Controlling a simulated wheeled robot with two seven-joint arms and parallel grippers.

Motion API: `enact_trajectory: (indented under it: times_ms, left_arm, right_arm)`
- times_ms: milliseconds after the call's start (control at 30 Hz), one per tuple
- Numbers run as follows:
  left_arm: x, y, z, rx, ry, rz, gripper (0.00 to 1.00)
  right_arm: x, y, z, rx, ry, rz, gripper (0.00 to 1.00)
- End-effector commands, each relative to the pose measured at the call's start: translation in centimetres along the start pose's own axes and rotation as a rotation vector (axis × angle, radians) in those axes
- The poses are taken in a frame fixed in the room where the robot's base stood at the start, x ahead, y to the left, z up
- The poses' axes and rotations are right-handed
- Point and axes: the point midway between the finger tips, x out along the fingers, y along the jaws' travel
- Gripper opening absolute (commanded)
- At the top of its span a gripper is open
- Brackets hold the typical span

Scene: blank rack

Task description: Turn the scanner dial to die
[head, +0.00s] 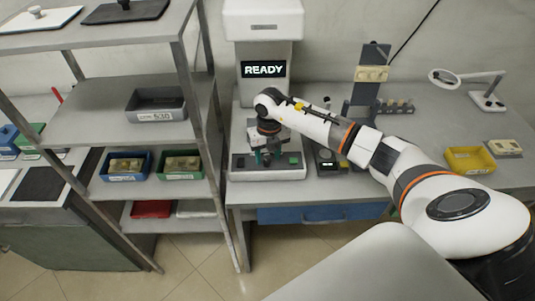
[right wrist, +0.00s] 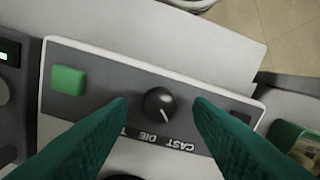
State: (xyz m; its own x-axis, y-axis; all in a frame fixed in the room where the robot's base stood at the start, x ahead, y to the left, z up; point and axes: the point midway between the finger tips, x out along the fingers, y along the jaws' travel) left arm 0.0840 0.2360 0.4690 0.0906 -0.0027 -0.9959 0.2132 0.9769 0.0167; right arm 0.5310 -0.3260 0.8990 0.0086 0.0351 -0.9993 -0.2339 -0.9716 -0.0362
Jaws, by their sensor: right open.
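The scanner (head: 236,163) is a tall light-grey machine whose screen (head: 263,69) reads READY. Its dial (right wrist: 160,103) is a round black knob with a white pointer mark, on the dark front panel. The labels CAST and DIE appear upside down below the dial in the right wrist view, with a third label partly hidden by a finger. My right gripper (right wrist: 159,101) is open, its green fingers on either side of the dial and apart from it. In the head view my right gripper (head: 266,156) is over the scanner's front panel. My left gripper is not in view.
A green button (right wrist: 68,80) sits on the same panel, beyond the left finger in the right wrist view. A metal rack (head: 190,140) with bins stands left of the scanner. A yellow tray (head: 465,160) and a magnifier lamp (head: 487,98) are on the bench at right.

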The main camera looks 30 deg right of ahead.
Motion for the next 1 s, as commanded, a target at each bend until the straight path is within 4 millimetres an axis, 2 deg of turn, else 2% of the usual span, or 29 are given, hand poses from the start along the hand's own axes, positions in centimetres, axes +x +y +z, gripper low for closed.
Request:
enact_trajectory:
  times_ms: [133, 433, 700, 1000]
  left_arm:
    - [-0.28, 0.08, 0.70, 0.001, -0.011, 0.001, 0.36]
    - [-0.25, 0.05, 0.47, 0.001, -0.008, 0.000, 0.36]
    - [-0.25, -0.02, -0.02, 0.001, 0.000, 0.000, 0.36]
    - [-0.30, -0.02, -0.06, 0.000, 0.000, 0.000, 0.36]
  right_arm:
    - [1.02, 0.03, 0.03, -0.001, -0.001, 0.001, 0.47]
    - [1.26, 0.01, 0.01, -0.001, 0.000, 0.000, 0.47]
    - [1.23, 0.01, 0.01, -0.001, 0.000, 0.000, 0.03]
    - [1.19, 0.04, 0.01, 0.037, 0.001, 0.001, 0.02]
